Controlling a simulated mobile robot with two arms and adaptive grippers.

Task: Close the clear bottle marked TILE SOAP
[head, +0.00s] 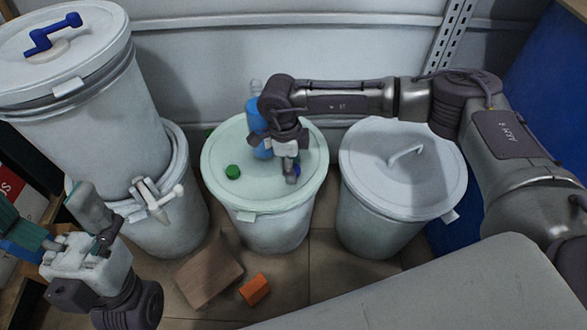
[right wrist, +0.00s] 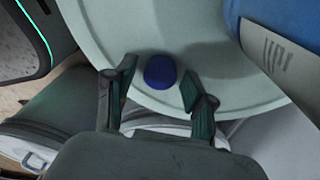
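A bottle with a clear top and blue body (head: 256,125) stands on the middle drum's lid, partly hidden behind my right gripper. Its blue side with a white label (right wrist: 275,55) fills the upper right of the right wrist view; I cannot read TILE SOAP on it. A blue cap (right wrist: 160,71) lies on the lid between the fingers of my right gripper (right wrist: 158,76). Those fingers are open, with gaps on both sides of the cap. A green cap (head: 233,172) lies left on the same lid.
The middle drum (head: 222,190) stands between a right drum with a handled lid (head: 375,185) and stacked drums (head: 120,130) at left. A blue crank (head: 52,35) tops the stack. A brown block (head: 209,272) and an orange block (head: 255,290) lie on the floor.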

